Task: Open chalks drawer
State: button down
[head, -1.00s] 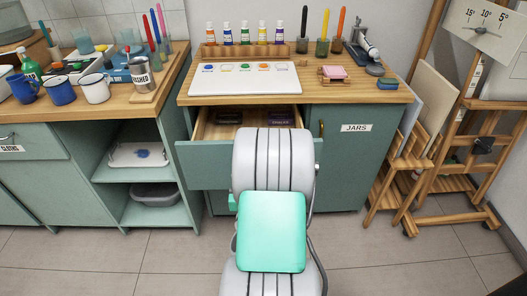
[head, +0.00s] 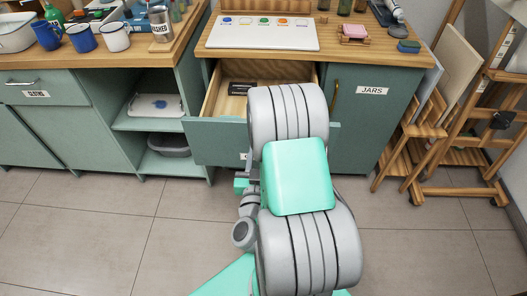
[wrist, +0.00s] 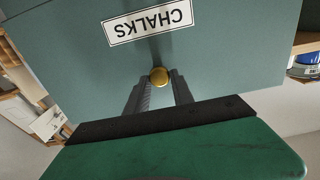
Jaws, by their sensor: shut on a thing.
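The chalks drawer (head: 218,139) has a grey-green front and stands pulled out below the worktop, with its pale wooden inside showing. A dark box (head: 242,88) lies in it; my arm covers the drawer's right part. In the wrist view the drawer front (wrist: 225,45) fills much of the picture, with an upside-down CHALKS label (wrist: 148,22) and a round brass knob (wrist: 159,76). My gripper (wrist: 160,84) has its two dark fingers on either side of the knob, shut on it. In the head view my arm hides the knob and fingertips.
A cupboard labelled JARS (head: 372,91) with a brass handle stands right of the drawer. Open shelves (head: 150,122) hold a tray and a grey tub at left. A wooden easel (head: 470,130) stands at right. The tiled floor (head: 100,230) in front is clear.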

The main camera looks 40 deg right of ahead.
jog(key=c, duration=1.1)
grip_release()
